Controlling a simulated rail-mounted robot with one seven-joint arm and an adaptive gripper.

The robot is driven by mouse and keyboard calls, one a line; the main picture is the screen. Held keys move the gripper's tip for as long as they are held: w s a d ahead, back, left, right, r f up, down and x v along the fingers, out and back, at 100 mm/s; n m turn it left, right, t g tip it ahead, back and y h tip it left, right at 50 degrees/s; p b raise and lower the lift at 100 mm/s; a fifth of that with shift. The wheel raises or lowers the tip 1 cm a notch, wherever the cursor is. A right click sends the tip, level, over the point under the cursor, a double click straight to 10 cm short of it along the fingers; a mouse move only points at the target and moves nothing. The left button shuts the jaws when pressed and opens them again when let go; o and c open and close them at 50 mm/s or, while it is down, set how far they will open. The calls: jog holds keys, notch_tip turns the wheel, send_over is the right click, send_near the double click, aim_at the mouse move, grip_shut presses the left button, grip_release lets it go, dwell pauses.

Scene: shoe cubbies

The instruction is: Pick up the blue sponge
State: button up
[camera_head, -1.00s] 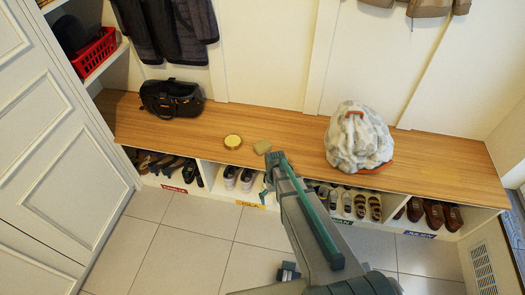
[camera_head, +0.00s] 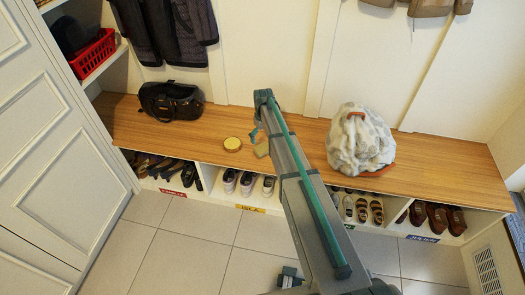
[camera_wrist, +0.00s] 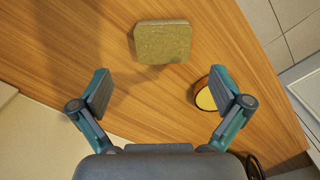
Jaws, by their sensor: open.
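No blue sponge shows. The only sponge-like block (camera_head: 262,149) is olive-tan and lies on the wooden bench top. In the wrist view this block (camera_wrist: 162,42) lies flat at the top centre, beyond my fingertips. My gripper (camera_wrist: 160,88) is open and empty, its two fingers spread wider than the block. In the head view my gripper (camera_head: 255,136) is small and partly hidden by my arm, just above and beside the block. I cannot tell its exact height above the bench.
A round yellow-topped item (camera_head: 232,144) sits left of the block; in the wrist view it (camera_wrist: 205,97) is partly behind my right finger. A black bag (camera_head: 171,100) and a pale backpack (camera_head: 359,139) stand on the bench (camera_head: 300,125). Shoe cubbies lie below.

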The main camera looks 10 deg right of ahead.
aim_at(263, 148)
jog(key=shift+s+a+f, duration=0.1)
jog(key=shift+f, duration=1.8)
jog(key=shift+a+f, duration=0.1)
jog(key=shift+f, duration=1.8)
jog(key=c, duration=0.7)
jog(key=shift+r, duration=0.15)
jog(key=shift+r, duration=0.45)
notch_tip(263, 148, up, 2)
jog(key=s+r, duration=1)
jog(key=s, duration=0.4)
